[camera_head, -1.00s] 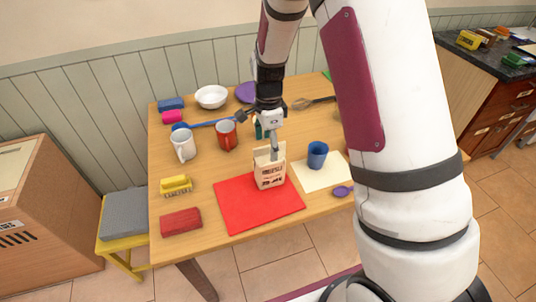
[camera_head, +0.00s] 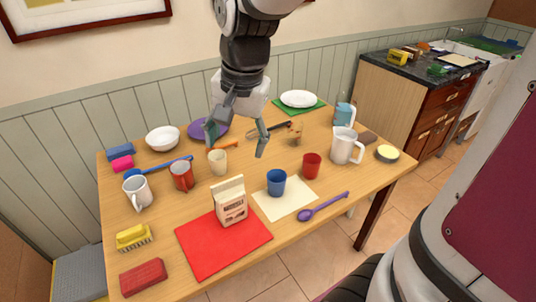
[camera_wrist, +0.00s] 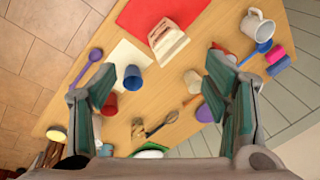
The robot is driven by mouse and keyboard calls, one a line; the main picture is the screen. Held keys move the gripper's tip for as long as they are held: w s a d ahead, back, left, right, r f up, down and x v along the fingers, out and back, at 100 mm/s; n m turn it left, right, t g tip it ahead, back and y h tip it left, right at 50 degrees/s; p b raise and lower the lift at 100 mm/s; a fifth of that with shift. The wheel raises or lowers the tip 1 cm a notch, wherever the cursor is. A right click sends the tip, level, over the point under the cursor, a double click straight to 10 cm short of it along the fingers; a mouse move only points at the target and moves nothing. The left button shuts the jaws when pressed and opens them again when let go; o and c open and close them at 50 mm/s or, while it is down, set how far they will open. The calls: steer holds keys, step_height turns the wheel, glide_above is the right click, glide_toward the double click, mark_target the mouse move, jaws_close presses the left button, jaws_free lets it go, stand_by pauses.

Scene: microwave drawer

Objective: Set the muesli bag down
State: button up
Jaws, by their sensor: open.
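The muesli bag (camera_head: 231,203), a white paper bag with dark print, stands upright on the red mat (camera_head: 200,247) at the front of the table. It also shows in the wrist view (camera_wrist: 168,41) on the red mat (camera_wrist: 181,10). My gripper (camera_head: 235,143) is open and empty, raised above the table behind the bag and apart from it. In the wrist view its two fingers (camera_wrist: 172,100) are spread wide with nothing between them.
A blue cup (camera_head: 276,183) stands on a cream mat (camera_head: 290,207) right of the bag. A white pitcher (camera_head: 346,146) is at right. A purple spoon (camera_head: 322,207) lies near the front edge.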

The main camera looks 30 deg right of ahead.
steer(key=s+r+n+t, duration=0.2)
steer(key=s+r+n, duration=0.2)
steer(key=s+n, duration=0.5)
steer(key=s, duration=0.6)
steer(key=shift+d+r+t+h, duration=0.2)
steer(key=shift+d+t+h, duration=0.1)
